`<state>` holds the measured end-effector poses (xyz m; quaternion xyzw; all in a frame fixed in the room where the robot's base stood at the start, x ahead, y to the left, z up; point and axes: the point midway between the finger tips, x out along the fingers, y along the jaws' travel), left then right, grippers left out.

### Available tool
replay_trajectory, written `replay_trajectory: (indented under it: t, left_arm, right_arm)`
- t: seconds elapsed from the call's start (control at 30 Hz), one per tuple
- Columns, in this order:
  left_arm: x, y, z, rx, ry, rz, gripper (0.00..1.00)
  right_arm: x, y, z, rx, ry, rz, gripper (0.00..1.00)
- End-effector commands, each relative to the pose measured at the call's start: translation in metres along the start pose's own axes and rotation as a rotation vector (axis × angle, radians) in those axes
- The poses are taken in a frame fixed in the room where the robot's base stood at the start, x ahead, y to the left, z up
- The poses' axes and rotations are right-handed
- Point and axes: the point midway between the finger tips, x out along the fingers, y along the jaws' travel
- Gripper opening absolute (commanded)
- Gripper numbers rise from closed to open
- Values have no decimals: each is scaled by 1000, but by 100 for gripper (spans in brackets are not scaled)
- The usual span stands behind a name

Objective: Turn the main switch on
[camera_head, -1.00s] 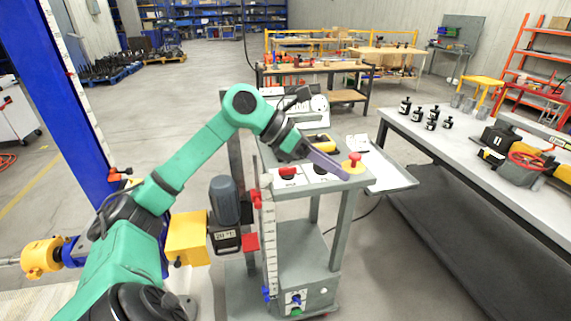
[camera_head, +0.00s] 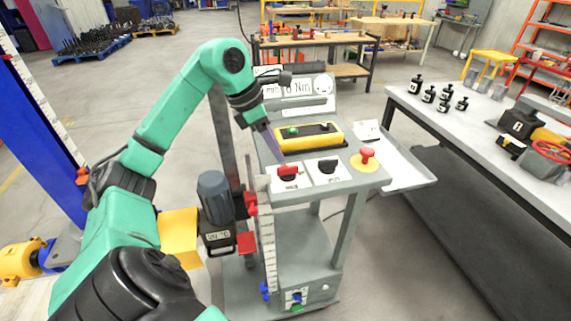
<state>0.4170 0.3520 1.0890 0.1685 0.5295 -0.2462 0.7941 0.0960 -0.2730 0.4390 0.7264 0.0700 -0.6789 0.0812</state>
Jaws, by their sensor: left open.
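A control cart has a grey sloped top panel (camera_head: 345,178). On it a red-handled rotary switch (camera_head: 288,171) sits at the left, a black rotary switch (camera_head: 327,166) in the middle, and a red mushroom button on a yellow base (camera_head: 367,156) at the right. Which one is the main switch I cannot read from the small labels. My left gripper (camera_head: 276,155) is open. Its purple-grey fingers point down just behind and above the red switch, and seem apart from it. The gap between the fingers is not clear from this angle. My right gripper is not in view.
A yellow and black pendant (camera_head: 309,137) lies behind the switches. A torque display (camera_head: 297,87) stands at the back of the cart. A grey side tray (camera_head: 405,170) juts right. A motor (camera_head: 217,200) hangs at the cart's left. A workbench (camera_head: 475,125) with small black bottles stands right.

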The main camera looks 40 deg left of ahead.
Motion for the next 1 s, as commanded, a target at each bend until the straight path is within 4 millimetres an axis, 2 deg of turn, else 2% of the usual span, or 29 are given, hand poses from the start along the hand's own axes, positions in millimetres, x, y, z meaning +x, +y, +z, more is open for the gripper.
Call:
replay_trajectory:
  t: [0.03, 0.13, 0.3, 0.57, 0.6, 0.67, 0.7, 0.73, 1.0]
  left_arm:
    - [13, -2, 0, 0, 0, -7, 48]
    - [36, -1, 1, 0, 0, -6, 48]
    - [61, -1, 1, 0, -2, -2, 48]
    - [66, 0, 0, 1, -1, 0, 48]
    - [66, 0, 0, 1, -1, 0, 44]
    - [66, 0, 0, 1, -1, 0, 21]
    - [66, 0, 0, 1, -1, 0, 5]
    - [66, 0, 0, 1, -1, 0, 0]
    - [66, 0, 0, -5, -2, 4, 0]
  right_arm:
    - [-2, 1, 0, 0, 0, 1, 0]
    - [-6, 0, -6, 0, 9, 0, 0]
    - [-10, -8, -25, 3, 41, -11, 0]
    - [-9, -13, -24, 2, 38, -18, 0]
    - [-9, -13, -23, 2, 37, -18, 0]
    - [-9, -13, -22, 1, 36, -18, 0]
    - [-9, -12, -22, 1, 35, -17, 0]
    - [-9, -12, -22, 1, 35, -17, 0]
    - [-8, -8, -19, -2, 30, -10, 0]
